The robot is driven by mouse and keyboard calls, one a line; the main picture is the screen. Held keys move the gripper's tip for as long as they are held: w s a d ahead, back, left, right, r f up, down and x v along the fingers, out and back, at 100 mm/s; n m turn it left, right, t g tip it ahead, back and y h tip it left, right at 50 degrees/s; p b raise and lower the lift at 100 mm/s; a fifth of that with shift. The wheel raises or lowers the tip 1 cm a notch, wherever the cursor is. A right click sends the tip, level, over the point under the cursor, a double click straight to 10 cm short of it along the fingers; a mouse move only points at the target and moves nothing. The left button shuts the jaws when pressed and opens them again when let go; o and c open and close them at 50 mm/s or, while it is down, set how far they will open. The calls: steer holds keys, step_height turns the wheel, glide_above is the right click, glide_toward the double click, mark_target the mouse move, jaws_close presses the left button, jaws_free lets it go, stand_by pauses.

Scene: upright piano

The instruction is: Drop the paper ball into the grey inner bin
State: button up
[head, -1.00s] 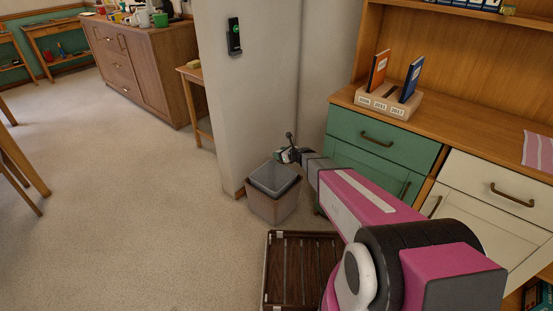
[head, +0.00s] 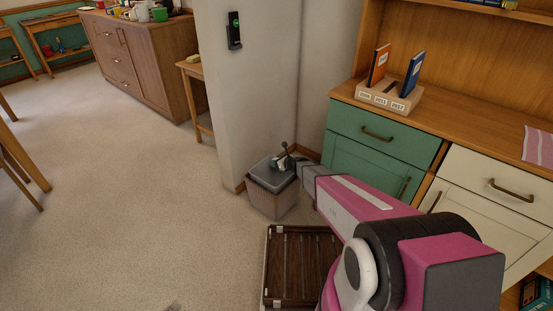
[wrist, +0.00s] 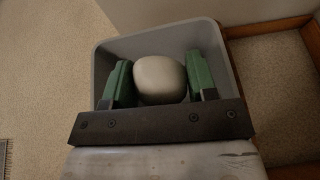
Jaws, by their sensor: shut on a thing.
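The paper ball (wrist: 160,79) is a pale, rounded lump in the wrist view. It sits between the two green fingers of my gripper (wrist: 161,82), which are shut on it. Behind it, the grey inner bin (wrist: 104,55) surrounds the ball and fingers in this view; how high they are above its floor is unclear. In the head view, my gripper (head: 284,162) is at the bin's top, at its back right side. The grey inner bin (head: 263,172) sits in a beige outer basket (head: 272,200). The ball is too small to make out clearly there.
A white pillar (head: 247,90) stands just behind the bin. The green and cream cabinet (head: 370,155) is to the right. A dark slatted crate (head: 290,265) is on the floor in front of the bin. The carpet (head: 130,190) to the left is open.

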steer(key=shift+f, duration=0.1)
steer(key=o, duration=1)
steer(key=shift+c, duration=0.2)
steer(key=v, duration=1)
steer(key=shift+s+d, duration=0.25)
steer(key=shift+s, duration=0.05)
steer(key=shift+r, duration=0.25)
